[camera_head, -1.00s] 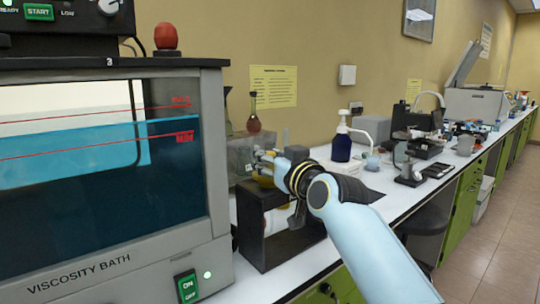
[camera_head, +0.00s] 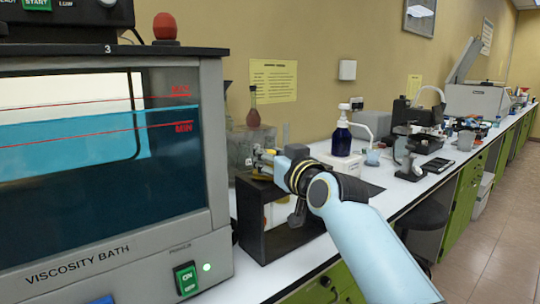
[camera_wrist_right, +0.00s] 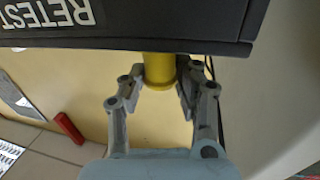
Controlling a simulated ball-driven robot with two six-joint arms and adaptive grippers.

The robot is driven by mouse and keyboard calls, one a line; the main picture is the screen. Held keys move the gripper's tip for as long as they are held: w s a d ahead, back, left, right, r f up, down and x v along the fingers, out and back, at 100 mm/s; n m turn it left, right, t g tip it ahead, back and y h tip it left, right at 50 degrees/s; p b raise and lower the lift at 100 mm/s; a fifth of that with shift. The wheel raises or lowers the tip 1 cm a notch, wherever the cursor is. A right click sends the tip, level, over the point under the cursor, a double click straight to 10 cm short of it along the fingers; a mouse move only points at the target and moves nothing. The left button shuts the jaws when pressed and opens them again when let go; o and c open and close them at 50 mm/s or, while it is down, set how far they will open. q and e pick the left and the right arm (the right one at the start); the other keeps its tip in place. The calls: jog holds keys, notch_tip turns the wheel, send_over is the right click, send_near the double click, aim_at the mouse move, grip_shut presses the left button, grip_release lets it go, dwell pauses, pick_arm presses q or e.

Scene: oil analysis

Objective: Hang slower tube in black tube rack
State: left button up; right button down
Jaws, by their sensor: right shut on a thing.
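The black tube rack (camera_head: 252,240) stands on the white counter beside the viscosity bath. In the right wrist view the dark edge of what looks like the same rack (camera_wrist_right: 215,28), marked "RETEST", crosses the top. My right gripper (camera_head: 258,163) is at the rack's top. In the wrist view its fingers (camera_wrist_right: 160,80) are shut on a yellow cylindrical piece (camera_wrist_right: 158,73), which looks like an end of the tube. The piece meets the dark edge in the picture; I cannot tell if it hangs there. The rest of the tube is hidden. My left gripper is not in view.
The viscosity bath (camera_head: 130,250) stands close on the left. A dark blue pump bottle (camera_head: 341,140) stands on a white box to the right. A red object (camera_wrist_right: 68,127) shows low in the wrist view.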

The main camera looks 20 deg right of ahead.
jog(key=c, duration=0.9)
grip_release()
jog(key=shift+s, duration=0.1)
jog(key=s, duration=0.4)
jog(key=s+d, duration=0.1)
jog(key=s, duration=0.6)
jog(key=shift+s+d, duration=0.3)
jog(key=shift+s, duration=0.1)
